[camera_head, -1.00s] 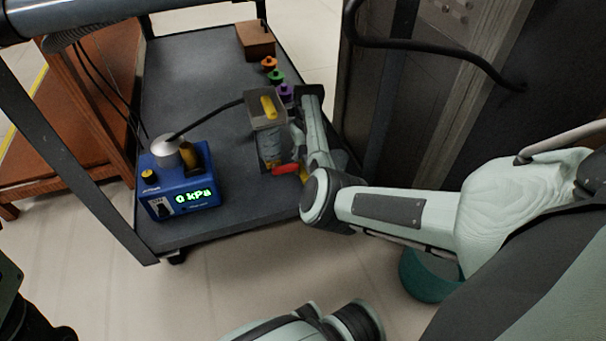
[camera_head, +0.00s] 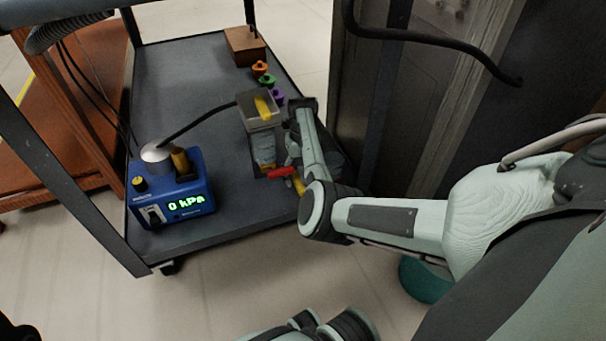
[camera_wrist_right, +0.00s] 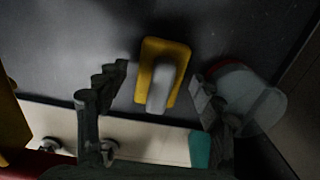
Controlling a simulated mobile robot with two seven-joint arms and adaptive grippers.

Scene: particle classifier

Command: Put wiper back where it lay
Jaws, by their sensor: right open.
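In the right wrist view the wiper (camera_wrist_right: 175,47), a yellow plate with a grey handle, lies on or just above the dark surface. My right gripper (camera_wrist_right: 158,85) is open, one finger on each side of the wiper's handle, with gaps visible. In the head view my right gripper (camera_head: 293,150) is low over the cart's right side, beside the clear-walled apparatus (camera_head: 263,148). There a red piece and a yellow piece show by the gripper; I cannot tell if the yellow one is the wiper.
The blue pressure unit (camera_head: 172,190) reads 0 kPa on the cart (camera_head: 185,85). Orange, green and purple knobbed pieces stand behind the apparatus, near a brown box (camera_head: 245,45). A clear cup (camera_wrist_right: 252,98) is close to my right finger. A dark cabinet stands to the right.

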